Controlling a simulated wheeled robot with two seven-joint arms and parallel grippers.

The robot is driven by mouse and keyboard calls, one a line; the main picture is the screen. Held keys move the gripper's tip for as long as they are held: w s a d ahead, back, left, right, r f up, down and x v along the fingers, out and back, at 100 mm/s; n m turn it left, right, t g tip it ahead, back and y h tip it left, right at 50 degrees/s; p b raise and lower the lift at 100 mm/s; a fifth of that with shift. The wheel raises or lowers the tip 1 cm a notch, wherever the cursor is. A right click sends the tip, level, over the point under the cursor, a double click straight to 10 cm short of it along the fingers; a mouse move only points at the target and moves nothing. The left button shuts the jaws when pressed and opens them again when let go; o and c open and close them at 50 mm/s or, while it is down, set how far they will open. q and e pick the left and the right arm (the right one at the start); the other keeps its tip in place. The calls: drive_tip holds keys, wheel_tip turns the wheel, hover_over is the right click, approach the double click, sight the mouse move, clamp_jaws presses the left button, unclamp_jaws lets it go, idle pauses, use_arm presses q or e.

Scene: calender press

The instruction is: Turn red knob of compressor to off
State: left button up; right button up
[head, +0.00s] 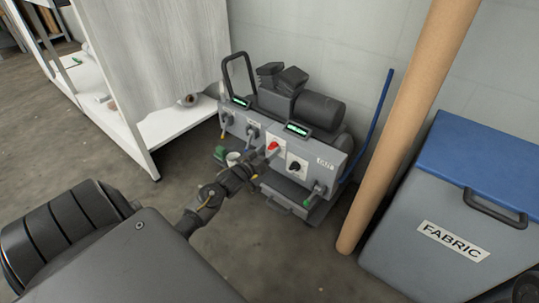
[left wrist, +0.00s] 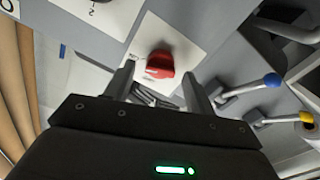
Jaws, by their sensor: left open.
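The compressor (head: 309,141) stands on the floor against the wall, with grey panels, a black motor and green-lit displays. Its red knob (head: 272,146) sits on a white plate on the front panel. In the left wrist view the red knob (left wrist: 160,64) is just beyond and between my left fingertips. My left gripper (head: 262,156) is open and empty, its fingers (left wrist: 158,80) pointing at the knob from either side. I cannot tell whether they touch it. A black knob (head: 296,166) is to the right of the red one. My right gripper is not in view.
Levers with blue (left wrist: 271,80) and yellow (left wrist: 265,121) tips are close to the right finger in the left wrist view. A cardboard tube (head: 399,120) and a blue-lidded fabric bin (head: 411,232) stand to the right. A white shelf (head: 178,124) is to the left.

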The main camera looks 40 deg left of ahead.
use_arm(q)
drive_tip(key=shift+w, duration=0.45)
drive_tip(key=shift+c, duration=0.3)
